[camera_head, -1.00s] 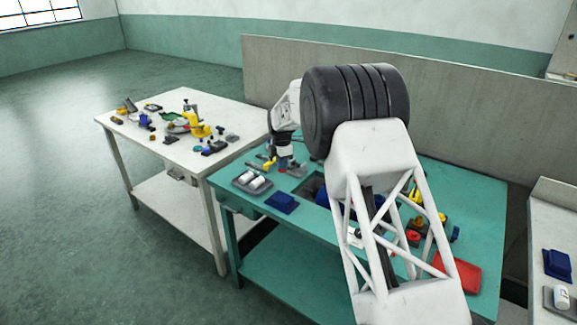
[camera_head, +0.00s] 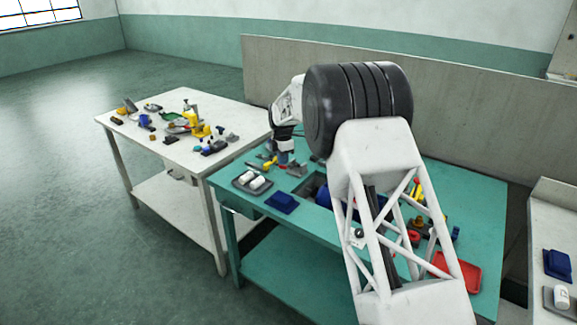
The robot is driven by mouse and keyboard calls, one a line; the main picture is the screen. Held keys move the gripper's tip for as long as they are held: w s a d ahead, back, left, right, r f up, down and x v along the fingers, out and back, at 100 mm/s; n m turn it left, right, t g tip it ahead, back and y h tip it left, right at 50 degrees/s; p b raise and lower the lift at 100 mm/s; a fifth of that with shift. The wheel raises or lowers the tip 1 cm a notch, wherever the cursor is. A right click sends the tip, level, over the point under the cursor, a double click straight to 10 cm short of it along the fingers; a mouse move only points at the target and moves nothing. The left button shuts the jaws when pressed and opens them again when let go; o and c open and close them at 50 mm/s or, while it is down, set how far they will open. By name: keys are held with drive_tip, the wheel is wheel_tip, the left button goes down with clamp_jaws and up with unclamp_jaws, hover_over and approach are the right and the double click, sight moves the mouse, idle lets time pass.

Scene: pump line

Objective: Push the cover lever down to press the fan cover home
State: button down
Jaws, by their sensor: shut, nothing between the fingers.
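My gripper (camera_head: 284,157) hangs fingers-down at the far left part of the teal bench (camera_head: 330,225), shut and empty. Just left of its fingertips is a small piece with a yellow and red handle (camera_head: 269,164), which may be the cover lever. A grey block (camera_head: 297,169) sits to the right of the fingertips. I cannot tell the fan cover apart here, nor whether the fingers touch the handle. My own arm hides much of the bench's middle.
A grey tray with white cylinders (camera_head: 252,181) and a blue block (camera_head: 282,203) lie at the bench's front left. A red tray (camera_head: 456,271) is at the right. Another white table (camera_head: 150,147) with parts stands left. A grey partition (camera_head: 470,125) runs behind.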

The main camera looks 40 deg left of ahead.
drive_tip(key=shift+r, duration=0.2)
idle(0.3)
drive_tip(key=shift+r, duration=2.4)
